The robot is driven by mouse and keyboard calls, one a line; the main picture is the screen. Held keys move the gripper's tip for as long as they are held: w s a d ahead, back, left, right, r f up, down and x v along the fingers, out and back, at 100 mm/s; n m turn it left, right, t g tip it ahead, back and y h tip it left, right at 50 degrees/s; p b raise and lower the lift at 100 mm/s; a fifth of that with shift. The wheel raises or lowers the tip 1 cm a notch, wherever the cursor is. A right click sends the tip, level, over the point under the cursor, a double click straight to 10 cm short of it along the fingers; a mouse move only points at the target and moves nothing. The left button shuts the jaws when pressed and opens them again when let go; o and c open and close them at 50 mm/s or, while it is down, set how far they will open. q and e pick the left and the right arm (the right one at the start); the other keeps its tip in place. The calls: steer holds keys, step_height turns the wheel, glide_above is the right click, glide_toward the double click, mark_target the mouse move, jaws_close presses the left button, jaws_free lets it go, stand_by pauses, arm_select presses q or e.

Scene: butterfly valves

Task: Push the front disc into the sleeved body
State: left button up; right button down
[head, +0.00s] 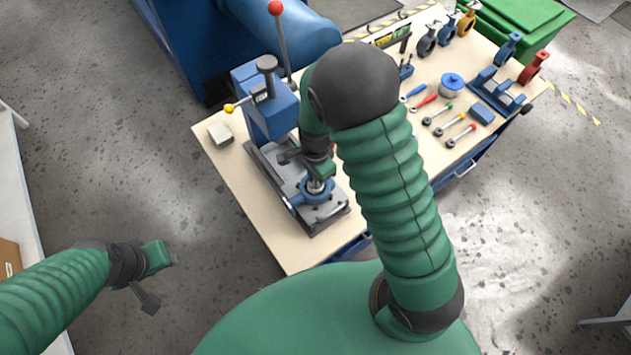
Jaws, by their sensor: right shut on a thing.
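A blue ring-shaped valve body (327,188) lies on the grey base plate of the press, near the table's front left. My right gripper (317,184) points down right over this body and is shut on a small silvery part, seemingly the front disc, mostly hidden by the gripper. I cannot tell whether the disc is inside the body's opening or just above it. The sleeve inside the body is too small to make out. My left gripper (172,259) hangs over the floor left of the table, away from everything; its fingertips are too small to read.
The blue press (268,108) with a red-knobbed lever (276,8) stands behind the body. A pale block (220,134) lies left of it. The table's front left corner is clear.

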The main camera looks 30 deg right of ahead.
steer(key=shift+f+b, duration=0.5)
steer(key=shift+f, duration=0.4)
stand_by(0.4)
steer(key=shift+r, duration=0.1)
stand_by(0.3)
steer(key=shift+r+p, duration=0.1)
steer(key=shift+p, duration=0.3)
stand_by(0.3)
steer(key=c, duration=1.3)
jaws_free()
